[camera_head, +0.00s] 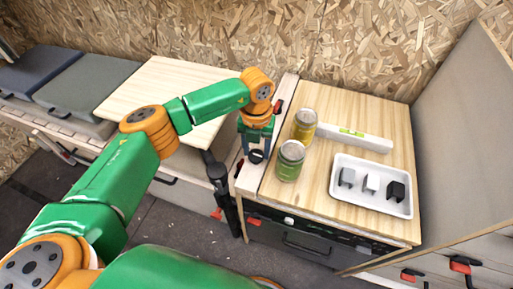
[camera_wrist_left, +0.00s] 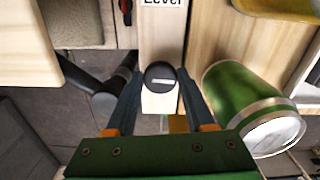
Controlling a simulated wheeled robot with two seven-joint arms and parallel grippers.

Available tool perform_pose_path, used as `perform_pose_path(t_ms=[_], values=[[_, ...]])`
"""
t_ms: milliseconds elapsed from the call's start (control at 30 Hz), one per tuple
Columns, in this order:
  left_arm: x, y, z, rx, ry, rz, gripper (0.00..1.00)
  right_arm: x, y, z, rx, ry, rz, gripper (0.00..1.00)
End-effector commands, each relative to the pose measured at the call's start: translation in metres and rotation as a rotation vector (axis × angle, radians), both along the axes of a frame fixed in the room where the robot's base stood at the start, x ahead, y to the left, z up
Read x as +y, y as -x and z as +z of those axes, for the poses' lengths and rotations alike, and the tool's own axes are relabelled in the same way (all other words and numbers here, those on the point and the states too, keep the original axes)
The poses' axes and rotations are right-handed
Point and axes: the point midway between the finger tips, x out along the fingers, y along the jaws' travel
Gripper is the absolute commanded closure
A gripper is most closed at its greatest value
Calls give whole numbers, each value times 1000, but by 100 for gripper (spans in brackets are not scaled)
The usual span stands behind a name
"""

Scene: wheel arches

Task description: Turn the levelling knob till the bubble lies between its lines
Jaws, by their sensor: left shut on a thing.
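The levelling knob (camera_head: 256,156) is a small black round knob at the near end of a pale strip beside the wooden worktop. In the left wrist view the knob (camera_wrist_left: 160,75) shows a light line across its top. My left gripper (camera_head: 256,148) points down at it, its two fingers on either side, shut on the knob. A white spirit level (camera_head: 372,143) lies on the worktop with a yellow-green vial (camera_head: 351,132). The bubble and its lines are too small to read. My right gripper is not in view.
A green jar (camera_head: 290,161) stands close right of my left gripper, and a yellow jar (camera_head: 304,125) behind it. A white tray (camera_head: 372,205) holds a grey, a white and a black piece. A label reading "Level" (camera_wrist_left: 162,2) is behind the knob.

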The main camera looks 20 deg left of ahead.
Motion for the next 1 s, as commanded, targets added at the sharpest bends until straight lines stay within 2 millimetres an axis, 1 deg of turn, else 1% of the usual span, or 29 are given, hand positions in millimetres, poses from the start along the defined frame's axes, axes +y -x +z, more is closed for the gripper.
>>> perform_pose_path(t_ms=[133, 167, 200, 233, 267, 500, 567, 667, 800, 900, 1000], values=[[0, 1, -1, 3, 0, -1, 100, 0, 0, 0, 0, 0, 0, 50], [0, 1, -1, 3, 0, -1, 38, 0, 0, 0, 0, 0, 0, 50], [0, 1, -1, 3, 0, -1, 27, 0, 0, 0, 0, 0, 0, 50], [0, 1, -1, 2, 0, -1, 19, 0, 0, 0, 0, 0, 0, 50], [0, 1, -1, 2, 0, -1, 16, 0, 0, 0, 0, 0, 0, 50], [0, 0, 0, 1, 0, -2, 16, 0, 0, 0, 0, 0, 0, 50], [0, 0, 3, 0, 1, -2, 16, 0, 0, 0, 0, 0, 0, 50], [0, -1, 21, -3, 1, -3, 16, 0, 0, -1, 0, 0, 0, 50], [0, 0, 51, -3, 1, -2, 16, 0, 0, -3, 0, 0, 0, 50], [0, 0, 65, -1, 0, -1, 16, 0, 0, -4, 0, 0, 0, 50], [0, 0, 70, 2, 0, -2, 16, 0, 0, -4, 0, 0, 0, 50]])
